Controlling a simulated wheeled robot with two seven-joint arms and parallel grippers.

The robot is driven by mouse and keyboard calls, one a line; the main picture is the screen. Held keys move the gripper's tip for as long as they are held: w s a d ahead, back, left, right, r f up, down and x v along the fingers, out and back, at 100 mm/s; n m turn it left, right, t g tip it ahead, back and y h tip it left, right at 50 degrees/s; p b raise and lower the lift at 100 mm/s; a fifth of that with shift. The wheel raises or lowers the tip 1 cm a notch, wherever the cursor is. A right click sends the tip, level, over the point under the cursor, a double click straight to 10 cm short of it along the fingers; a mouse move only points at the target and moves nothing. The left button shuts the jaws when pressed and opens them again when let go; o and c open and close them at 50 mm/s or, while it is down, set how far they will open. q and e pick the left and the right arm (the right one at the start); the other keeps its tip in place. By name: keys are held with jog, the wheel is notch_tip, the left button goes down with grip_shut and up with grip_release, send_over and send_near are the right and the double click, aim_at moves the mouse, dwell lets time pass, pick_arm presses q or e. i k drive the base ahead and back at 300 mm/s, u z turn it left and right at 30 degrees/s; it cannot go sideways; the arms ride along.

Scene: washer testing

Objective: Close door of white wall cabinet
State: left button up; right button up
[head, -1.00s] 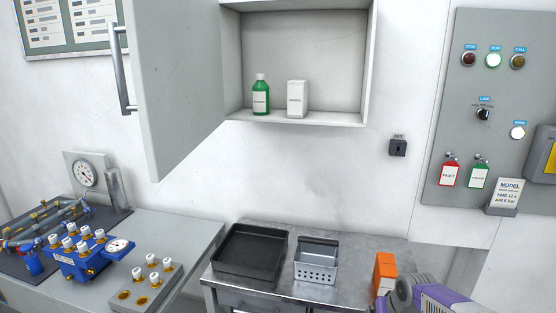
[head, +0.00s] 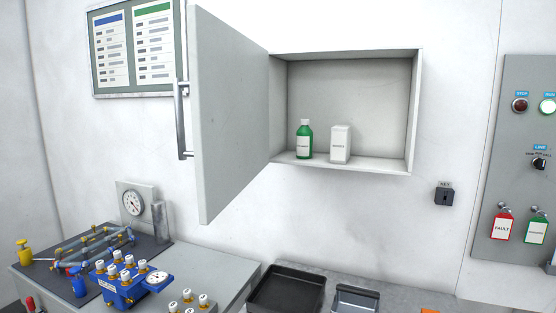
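The white wall cabinet (head: 345,75) is mounted on the wall right of the picture's middle, in the head view. Its door (head: 232,110) is hinged on the cabinet's left side and stands wide open, swung out toward me and to the left. A vertical metal bar handle (head: 182,120) is on the door's free left edge. Inside, a green bottle (head: 304,141) and a white box (head: 340,145) stand on the cabinet floor. Neither of my grippers shows in the head view now, and nothing touches the door.
Below the door is a bench with a blue valve block (head: 122,288) and a pressure gauge (head: 133,202). A black tray (head: 287,290) and a metal tray (head: 355,300) lie on a lower table. A control panel (head: 518,200) is at right.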

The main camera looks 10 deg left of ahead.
aim_at(228, 82)
jog(key=k, duration=0.5)
jog(key=u, duration=1.85)
jog(key=i, duration=1.45)
jog(key=z, duration=2.6)
jog(key=i, duration=0.15)
jog(key=u, duration=0.3)
